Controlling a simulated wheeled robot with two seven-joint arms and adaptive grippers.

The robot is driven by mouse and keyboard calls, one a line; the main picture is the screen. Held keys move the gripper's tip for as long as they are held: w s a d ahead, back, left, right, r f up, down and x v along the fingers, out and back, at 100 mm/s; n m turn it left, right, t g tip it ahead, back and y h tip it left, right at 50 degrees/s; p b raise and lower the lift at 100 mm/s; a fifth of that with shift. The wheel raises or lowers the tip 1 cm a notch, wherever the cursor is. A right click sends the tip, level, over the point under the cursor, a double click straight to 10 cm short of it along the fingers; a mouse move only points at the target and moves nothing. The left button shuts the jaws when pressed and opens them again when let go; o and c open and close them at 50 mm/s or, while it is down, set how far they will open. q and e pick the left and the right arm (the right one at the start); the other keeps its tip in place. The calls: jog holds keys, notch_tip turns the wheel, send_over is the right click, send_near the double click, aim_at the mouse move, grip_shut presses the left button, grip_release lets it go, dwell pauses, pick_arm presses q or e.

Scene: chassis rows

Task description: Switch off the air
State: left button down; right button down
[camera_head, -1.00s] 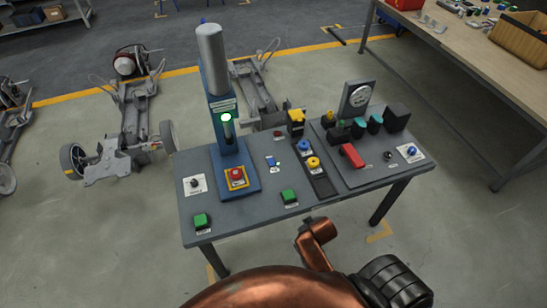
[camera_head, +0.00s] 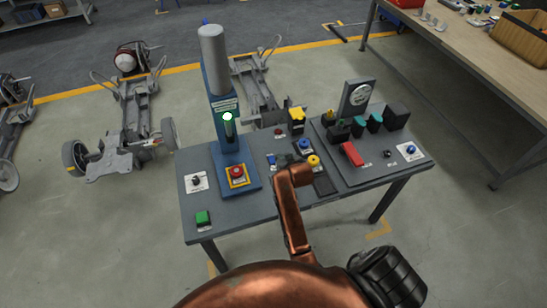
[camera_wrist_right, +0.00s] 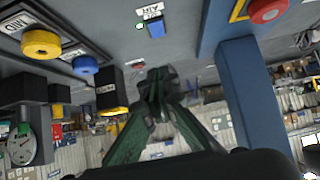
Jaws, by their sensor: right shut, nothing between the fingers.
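The air switch is a small blue rocker on the grey table panel, left of the arm's end in the head view (camera_head: 271,160). I cannot tell the exact distance. In the head view my copper arm hides part of the panel. My left gripper is not in view.
A blue press column (camera_head: 221,105) with a red stop button (camera_head: 237,173) stands left of the switch. A green button (camera_head: 203,219) is at the front left.

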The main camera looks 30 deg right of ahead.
jog(key=shift+w+r, duration=0.15)
jog(key=shift+w, duration=0.1)
jog(key=b, duration=0.1)
send_over(273, 161)
jog(key=f, duration=0.6)
jog(key=shift+s+f, duration=0.15)
jog(key=shift+s, duration=0.05)
notch_tip(273, 161, down, 2)
jog(key=shift+w+d+f, duration=0.1)
jog(key=shift+w+f, duration=0.05)
jog(key=shift+f, duration=0.05)
jog(key=shift+w+f, duration=0.1)
jog(key=shift+f, duration=0.65)
